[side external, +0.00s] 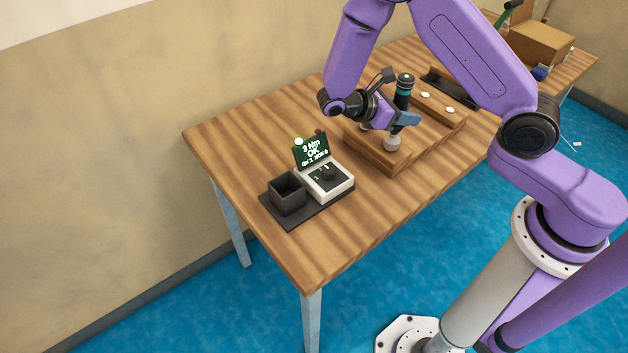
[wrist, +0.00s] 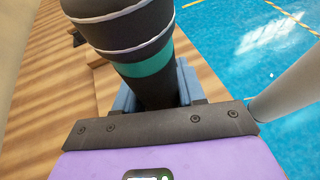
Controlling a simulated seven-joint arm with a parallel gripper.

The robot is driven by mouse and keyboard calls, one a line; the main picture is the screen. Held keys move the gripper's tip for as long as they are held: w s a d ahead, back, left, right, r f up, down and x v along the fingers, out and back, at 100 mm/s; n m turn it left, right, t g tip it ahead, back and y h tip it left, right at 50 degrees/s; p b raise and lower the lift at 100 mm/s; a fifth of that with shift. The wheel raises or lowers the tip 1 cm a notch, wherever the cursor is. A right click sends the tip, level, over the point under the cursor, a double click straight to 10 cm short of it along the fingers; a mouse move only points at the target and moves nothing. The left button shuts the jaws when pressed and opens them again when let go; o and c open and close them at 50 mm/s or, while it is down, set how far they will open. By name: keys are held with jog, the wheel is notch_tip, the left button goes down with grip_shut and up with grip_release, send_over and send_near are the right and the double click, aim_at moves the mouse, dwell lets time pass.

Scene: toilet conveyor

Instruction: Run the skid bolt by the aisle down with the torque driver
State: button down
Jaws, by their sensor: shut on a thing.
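My gripper (side external: 404,118) is shut on the torque driver (side external: 404,88), a dark upright cylinder with a teal band. The driver also fills the top of the wrist view (wrist: 140,50), between the blue-grey fingers. It is over the near-left end of a wooden skid (side external: 398,170). A pale round piece (side external: 392,143) shows on the skid just below the gripper. Two white bolt heads (side external: 425,94) (side external: 450,110) sit on the far part of the skid. The driver's tip is hidden, so I cannot tell whether it touches a bolt.
A torque controller (side external: 326,180) with a dark screen (side external: 311,150) reading "3 Nm OK" stands at the table's left, its lamp (side external: 299,141) lit. Beside it is a black square cup (side external: 287,194). A cardboard box (side external: 540,45) is at the far end. The table's front left is bare.

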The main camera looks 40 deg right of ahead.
aim_at(408, 95)
jog(key=shift+r, duration=2.4)
